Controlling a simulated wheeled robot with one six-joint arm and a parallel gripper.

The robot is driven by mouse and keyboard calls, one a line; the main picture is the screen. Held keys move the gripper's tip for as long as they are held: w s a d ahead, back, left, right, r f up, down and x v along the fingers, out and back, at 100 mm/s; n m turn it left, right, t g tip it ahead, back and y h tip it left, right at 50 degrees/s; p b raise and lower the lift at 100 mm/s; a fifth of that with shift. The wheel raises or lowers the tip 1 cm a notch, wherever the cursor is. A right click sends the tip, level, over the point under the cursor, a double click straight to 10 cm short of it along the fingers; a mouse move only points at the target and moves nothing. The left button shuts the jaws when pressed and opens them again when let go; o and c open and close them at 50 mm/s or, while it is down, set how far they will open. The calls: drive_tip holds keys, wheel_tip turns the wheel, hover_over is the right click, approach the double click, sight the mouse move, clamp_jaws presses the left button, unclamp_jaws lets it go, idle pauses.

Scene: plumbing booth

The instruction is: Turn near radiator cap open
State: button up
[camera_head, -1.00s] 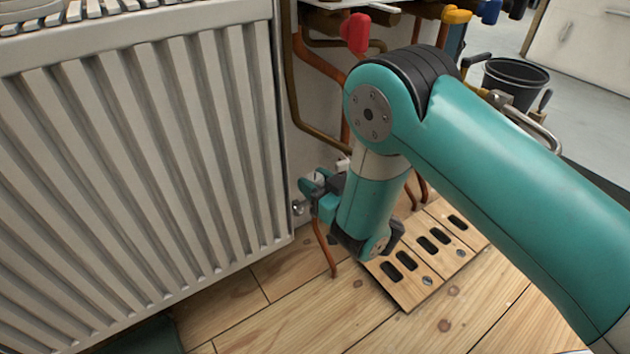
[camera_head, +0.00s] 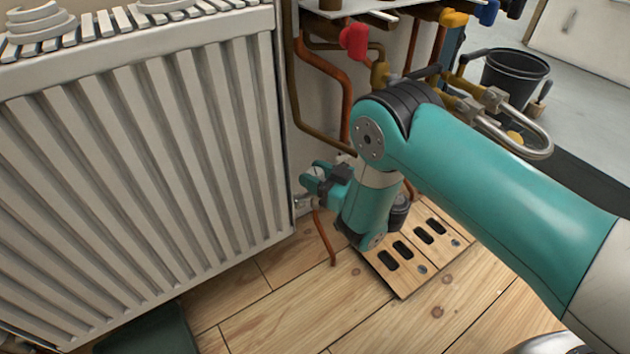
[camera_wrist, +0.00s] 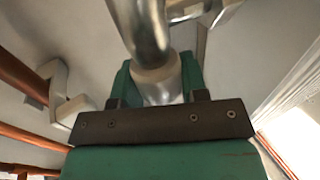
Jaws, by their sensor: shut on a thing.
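The near radiator cap (camera_wrist: 158,86) is a pale round piece at the end of a bent metal valve pipe (camera_wrist: 143,28) in the wrist view. My gripper (camera_wrist: 160,80) has one teal finger on each side of the cap and is shut on it. In the head view my gripper (camera_head: 314,178) is at the lower right corner of the white radiator (camera_head: 140,170). The cap is hidden there behind the fingers. A bit of the metal valve (camera_head: 301,203) shows just below the gripper. I cannot tell how far the cap is turned.
A copper pipe (camera_head: 325,238) runs down to the wooden floor (camera_head: 290,315) by the valve. A slotted wooden board (camera_head: 403,281) lies under my arm. Pipes with a red handle (camera_head: 354,37) and a yellow handle (camera_head: 454,18) are above. A black bucket (camera_head: 515,78) stands behind.

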drive_tip(key=shift+d+f, duration=0.15)
drive_tip(key=shift+d, duration=0.05)
drive_tip(key=o, duration=0.9)
drive_tip(key=shift+f, duration=0.1)
drive_tip(key=shift+o, duration=0.2)
drive_tip(key=shift+a, duration=0.15)
drive_tip(key=shift+r+p, duration=0.25)
drive_tip(key=shift+p, duration=0.25)
drive_tip(key=t+p, duration=0.1)
drive_tip(key=p, duration=0.2)
drive_tip(key=shift+r+m+h, duration=0.25)
drive_tip(key=shift+m+h, duration=0.05)
drive_tip(key=shift+m, duration=0.1)
